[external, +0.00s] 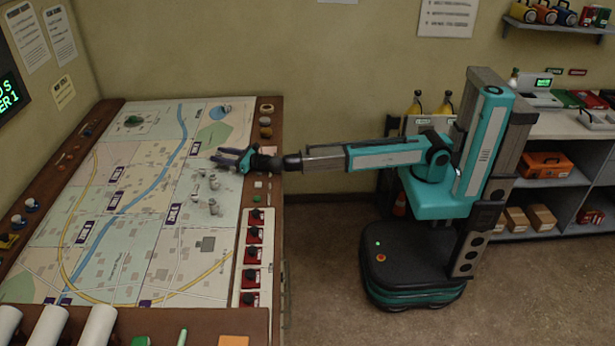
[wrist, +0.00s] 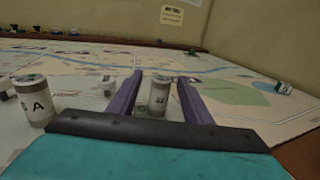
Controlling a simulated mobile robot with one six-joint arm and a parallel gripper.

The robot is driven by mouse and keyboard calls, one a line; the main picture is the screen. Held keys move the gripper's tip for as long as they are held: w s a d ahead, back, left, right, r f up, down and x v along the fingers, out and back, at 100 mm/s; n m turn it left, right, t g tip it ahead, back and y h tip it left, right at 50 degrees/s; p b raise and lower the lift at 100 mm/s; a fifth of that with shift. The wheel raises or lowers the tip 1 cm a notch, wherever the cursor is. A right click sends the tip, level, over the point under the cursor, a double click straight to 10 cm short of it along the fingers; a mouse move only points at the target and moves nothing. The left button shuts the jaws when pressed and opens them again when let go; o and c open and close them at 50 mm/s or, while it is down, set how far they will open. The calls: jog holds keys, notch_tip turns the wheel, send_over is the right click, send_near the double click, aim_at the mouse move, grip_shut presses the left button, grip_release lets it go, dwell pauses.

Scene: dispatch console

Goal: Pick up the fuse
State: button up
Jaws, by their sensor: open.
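My gripper (external: 226,159) is open and empty, reaching out low over the map table from its right edge. Its two purple fingers also show in the wrist view (wrist: 157,82), pointing away. A small pale cylinder with a dark mark (wrist: 158,100) shows between the fingers, not gripped. Another grey cylinder marked "A" (wrist: 38,102) stands left of the fingers, and a smaller one (wrist: 108,87) stands just left of the left finger. In the external view, small grey pieces (external: 214,183) stand on the map near the gripper. I cannot tell which piece is the fuse.
The map table (external: 150,200) has a brown wooden rim. Red blocks with black knobs (external: 252,254) line its right side. White rolls (external: 96,326) lie at the near left. A small dark-and-white block (wrist: 284,88) sits at right in the wrist view. Shelves stand behind my base.

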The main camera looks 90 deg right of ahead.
jog(key=shift+x, duration=2.6)
jog(key=shift+r, duration=0.15)
grip_shut()
jog(key=shift+r+p, duration=0.2)
jog(key=shift+p, duration=0.1)
jog(key=shift+r, duration=0.65)
notch_tip(320, 180, up, 2)
jog(key=shift+r+p, duration=0.1)
jog(key=shift+p, duration=0.25)
jog(key=s+r, duration=0.1)
jog(key=s, duration=1.5)
jog(key=shift+a, duration=0.2)
